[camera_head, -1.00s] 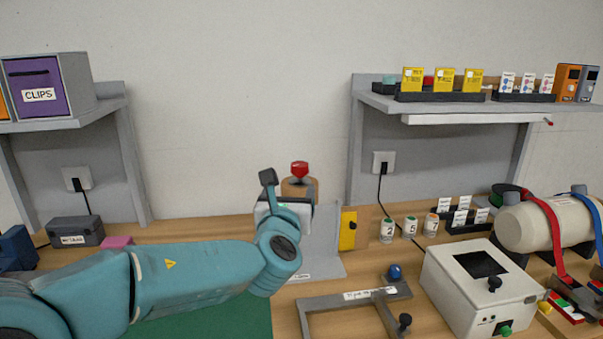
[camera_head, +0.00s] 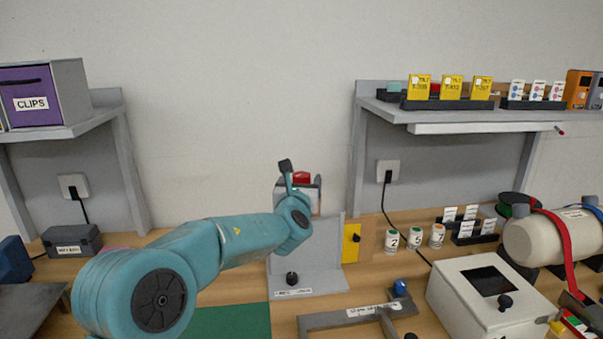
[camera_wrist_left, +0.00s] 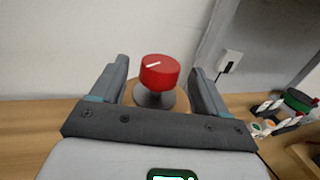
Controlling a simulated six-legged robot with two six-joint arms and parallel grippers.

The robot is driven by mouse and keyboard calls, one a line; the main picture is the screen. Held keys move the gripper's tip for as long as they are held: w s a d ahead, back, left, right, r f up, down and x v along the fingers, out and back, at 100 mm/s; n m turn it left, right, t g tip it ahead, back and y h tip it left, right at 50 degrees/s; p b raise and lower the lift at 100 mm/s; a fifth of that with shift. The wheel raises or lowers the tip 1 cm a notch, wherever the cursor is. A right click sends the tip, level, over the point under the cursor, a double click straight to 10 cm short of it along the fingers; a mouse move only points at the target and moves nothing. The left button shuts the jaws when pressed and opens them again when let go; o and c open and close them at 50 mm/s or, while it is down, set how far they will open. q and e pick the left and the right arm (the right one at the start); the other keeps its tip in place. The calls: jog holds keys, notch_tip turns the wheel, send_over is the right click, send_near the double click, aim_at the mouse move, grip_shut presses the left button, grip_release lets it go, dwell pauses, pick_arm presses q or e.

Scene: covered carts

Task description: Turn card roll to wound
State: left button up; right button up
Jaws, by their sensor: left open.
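A red knob (camera_head: 301,177) with a white pointer line stands on a dark round base above the grey stand (camera_head: 332,240). It also shows in the left wrist view (camera_wrist_left: 160,72), where the white line points left and slightly down. My left gripper (camera_head: 298,176) is open. In the left wrist view its fingers (camera_wrist_left: 158,90) stand to either side of the knob, with gaps on both sides, so it is not gripped. A small black knob (camera_head: 292,279) sits low on the stand, by a label too blurred to read surely. The brown roll is mostly hidden behind my gripper. My right gripper is out of view.
A yellow panel (camera_head: 351,243) stands right of the stand, then several numbered cups (camera_head: 415,239). A grey frame (camera_head: 350,314) with a blue ball and a white box (camera_head: 480,295) lie front right. Shelves (camera_head: 440,115) flank the clear wall.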

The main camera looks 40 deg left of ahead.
pick_arm(q)
jog(key=shift+x, duration=1.15)
jog(key=shift+w+a, duration=0.1)
jog(key=shift+w, duration=0.1)
